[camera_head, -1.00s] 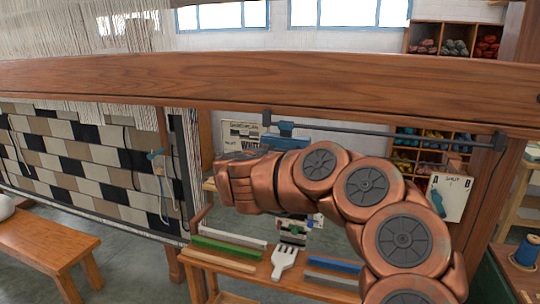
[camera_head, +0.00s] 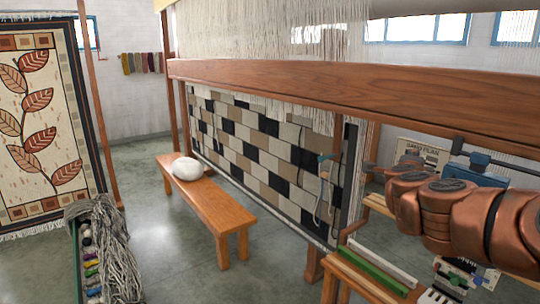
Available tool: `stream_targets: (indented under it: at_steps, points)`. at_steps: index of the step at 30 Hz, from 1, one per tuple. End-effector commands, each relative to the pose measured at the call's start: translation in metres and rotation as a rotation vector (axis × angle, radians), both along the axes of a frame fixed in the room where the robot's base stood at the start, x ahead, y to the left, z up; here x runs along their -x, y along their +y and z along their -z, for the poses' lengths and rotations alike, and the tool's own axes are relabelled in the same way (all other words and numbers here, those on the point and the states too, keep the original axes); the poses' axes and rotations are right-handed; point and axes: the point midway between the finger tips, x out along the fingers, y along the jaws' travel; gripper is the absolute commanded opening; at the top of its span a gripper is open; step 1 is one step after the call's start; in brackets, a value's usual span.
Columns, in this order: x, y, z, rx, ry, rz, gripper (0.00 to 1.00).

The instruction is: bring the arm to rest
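My copper-coloured arm reaches in from the right edge in the head view, bent in front of the loom's right part. Its rounded links lie above the bench with the coloured bars.
A wooden loom beam (camera_head: 330,87) crosses above a checked weave (camera_head: 262,145). A bench (camera_head: 205,197) bears a white bundle (camera_head: 187,169). A leaf rug (camera_head: 40,125) hangs left. Grey yarn (camera_head: 110,255) lies front left. A green bar (camera_head: 375,270) lies near my arm. Open floor is between.

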Motion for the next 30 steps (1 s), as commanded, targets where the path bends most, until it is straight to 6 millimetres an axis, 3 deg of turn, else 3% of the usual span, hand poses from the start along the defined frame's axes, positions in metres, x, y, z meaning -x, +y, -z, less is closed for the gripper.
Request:
stream_targets:
  at_steps: [3,8,12,15,18,22,26,30]
  points:
    - [-0.007,0.061,-0.016,0.091,0.017,-0.214,0.37]
    - [0.001,0.142,-0.021,0.227,0.073,-0.491,0.37]
    - [0.023,0.207,-0.003,0.348,0.164,-0.723,0.37]
    - [0.048,0.244,0.018,0.434,0.247,-0.875,0.37]
    - [0.077,0.273,0.046,0.516,0.346,-1.017,0.37]
    - [0.123,0.296,0.09,0.609,0.505,-1.189,0.37]
    - [0.178,0.302,0.136,0.686,0.69,-1.343,0.37]
    - [0.241,0.289,0.182,0.736,0.919,-1.481,0.37]
